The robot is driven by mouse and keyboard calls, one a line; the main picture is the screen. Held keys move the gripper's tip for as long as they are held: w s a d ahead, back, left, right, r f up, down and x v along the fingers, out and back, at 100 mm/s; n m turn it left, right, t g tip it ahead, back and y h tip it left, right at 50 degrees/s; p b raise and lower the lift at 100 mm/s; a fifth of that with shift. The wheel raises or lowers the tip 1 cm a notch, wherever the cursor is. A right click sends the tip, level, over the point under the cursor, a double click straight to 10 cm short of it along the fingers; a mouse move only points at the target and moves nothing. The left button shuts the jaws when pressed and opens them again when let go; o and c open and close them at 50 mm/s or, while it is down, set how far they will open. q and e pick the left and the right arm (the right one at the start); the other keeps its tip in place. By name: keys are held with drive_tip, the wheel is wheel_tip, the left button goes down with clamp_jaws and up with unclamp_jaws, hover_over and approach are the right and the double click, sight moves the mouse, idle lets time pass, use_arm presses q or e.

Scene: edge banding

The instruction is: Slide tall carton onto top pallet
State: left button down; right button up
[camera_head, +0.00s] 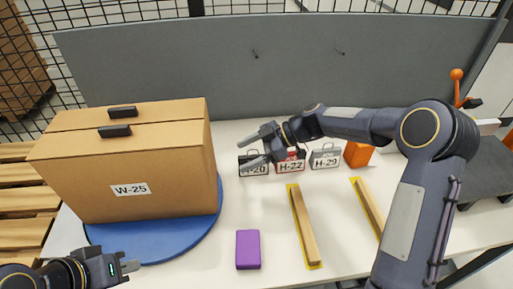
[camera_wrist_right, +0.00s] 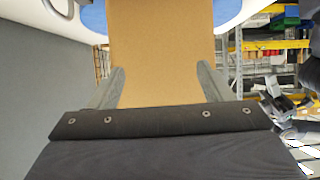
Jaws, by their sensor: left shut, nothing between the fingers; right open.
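The tall carton (camera_head: 150,170), brown and labelled W-25, stands upright on a round blue turntable (camera_head: 190,236) at the left of the table. Two black handles sit on its top. The top wooden pallet (camera_head: 22,206) is at the left, beside the table. My right gripper (camera_head: 256,145) is open, to the right of the carton and apart from it. In the right wrist view the carton's side (camera_wrist_right: 162,50) shows between and beyond the open fingers (camera_wrist_right: 162,90). My left gripper (camera_head: 130,266) is shut and empty, in front of the carton near the table's front edge.
A purple block (camera_head: 248,249) lies right of the turntable. Tagged cases, including H-22 (camera_head: 290,162) and H-29 (camera_head: 325,158), stand behind it, near an orange block (camera_head: 358,154). Two wooden strips (camera_head: 303,228) lie on yellow marks. A grey panel (camera_head: 230,65) closes the back.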

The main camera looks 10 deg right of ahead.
drive_tip(key=d+f+b+x, duration=0.1)
drive_tip(key=b+x, duration=0.3)
drive_tip(key=x, duration=0.6)
drive_tip(key=shift+s+f, duration=0.15)
drive_tip(key=shift+f, duration=0.35)
drive_tip(key=shift+a, duration=0.1)
drive_tip(key=shift+a, duration=0.2)
drive_tip(key=a+b, duration=0.5)
drive_tip(key=a, duration=0.8)
drive_tip(key=shift+a+b, duration=0.4)
drive_tip(key=shift+a+r, duration=0.1)
drive_tip(key=shift+a, duration=0.5)
